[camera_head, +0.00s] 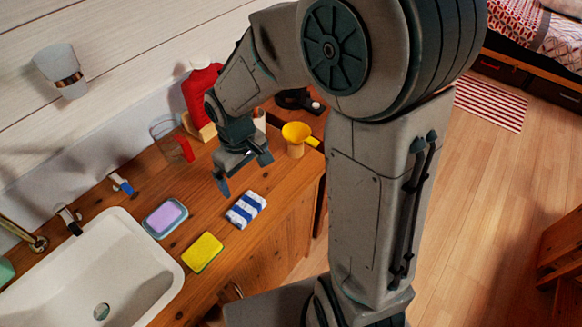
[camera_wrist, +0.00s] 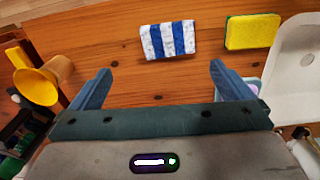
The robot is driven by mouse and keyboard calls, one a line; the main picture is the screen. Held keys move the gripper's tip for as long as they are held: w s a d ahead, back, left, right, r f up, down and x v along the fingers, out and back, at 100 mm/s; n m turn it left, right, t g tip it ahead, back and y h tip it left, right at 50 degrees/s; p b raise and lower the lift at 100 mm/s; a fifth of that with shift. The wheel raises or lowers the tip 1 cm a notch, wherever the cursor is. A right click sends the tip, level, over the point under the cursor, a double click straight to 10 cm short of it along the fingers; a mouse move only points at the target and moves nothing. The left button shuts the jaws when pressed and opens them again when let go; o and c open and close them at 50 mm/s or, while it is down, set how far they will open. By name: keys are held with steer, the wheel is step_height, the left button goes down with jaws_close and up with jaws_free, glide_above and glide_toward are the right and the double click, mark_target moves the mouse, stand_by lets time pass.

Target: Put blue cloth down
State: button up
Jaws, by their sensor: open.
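The blue cloth (camera_head: 246,209) is a folded blue-and-white striped cloth. It lies flat on the wooden counter (camera_head: 275,215), between the yellow sponge and the yellow funnel. It also shows in the wrist view (camera_wrist: 168,40), top centre, beyond my fingertips. My gripper (camera_head: 243,175) is open and empty above the counter, apart from the cloth. In the wrist view its two fingers (camera_wrist: 160,80) are spread wide, with only bare wood between them.
A yellow sponge (camera_head: 202,252), a lilac soap in a dish (camera_head: 165,217) and a white sink (camera_head: 105,275) are on the left. A yellow funnel (camera_head: 296,137), a red bottle (camera_head: 200,95) and a clear glass (camera_head: 170,140) stand near the back. The counter's right edge is close to the cloth.

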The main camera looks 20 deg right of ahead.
steer(key=s+d+r+m+t, duration=0.3)
steer(key=s+d+r+m, duration=0.3)
steer(key=s+d+r, duration=0.4)
steer(key=shift+s+d+r, duration=0.15)
steer(key=shift+s+r, duration=0.75)
steer(key=shift+s, duration=0.15)
